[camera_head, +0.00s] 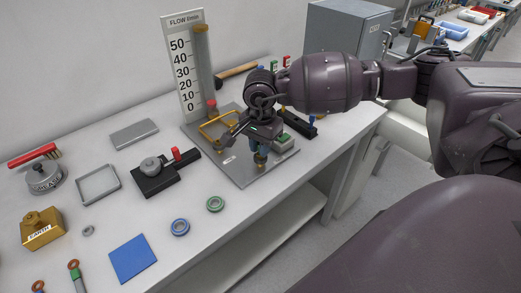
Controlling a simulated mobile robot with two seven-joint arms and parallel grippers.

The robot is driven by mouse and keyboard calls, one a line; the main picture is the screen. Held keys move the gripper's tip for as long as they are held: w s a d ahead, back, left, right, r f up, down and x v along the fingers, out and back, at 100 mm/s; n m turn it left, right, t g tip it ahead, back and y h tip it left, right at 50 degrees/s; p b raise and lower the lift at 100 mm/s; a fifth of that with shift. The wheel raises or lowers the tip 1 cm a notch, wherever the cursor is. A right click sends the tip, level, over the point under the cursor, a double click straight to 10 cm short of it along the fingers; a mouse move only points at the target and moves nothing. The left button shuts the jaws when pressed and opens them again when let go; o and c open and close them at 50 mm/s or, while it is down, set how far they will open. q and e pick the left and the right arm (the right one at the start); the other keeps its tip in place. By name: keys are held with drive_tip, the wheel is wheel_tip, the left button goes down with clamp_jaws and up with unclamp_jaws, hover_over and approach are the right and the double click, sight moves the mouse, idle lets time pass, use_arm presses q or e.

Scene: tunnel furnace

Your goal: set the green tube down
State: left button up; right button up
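My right gripper (252,138) reaches down over the grey base plate of the flow meter stand, with its arm coming in from the right. No other clear green tube shows. My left gripper is not in view.
The flow scale (184,68) stands upright behind the gripper. A black block with a red knob (160,178) sits left of the plate. Bare tabletop lies between them.

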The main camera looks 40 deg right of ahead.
clamp_jaws()
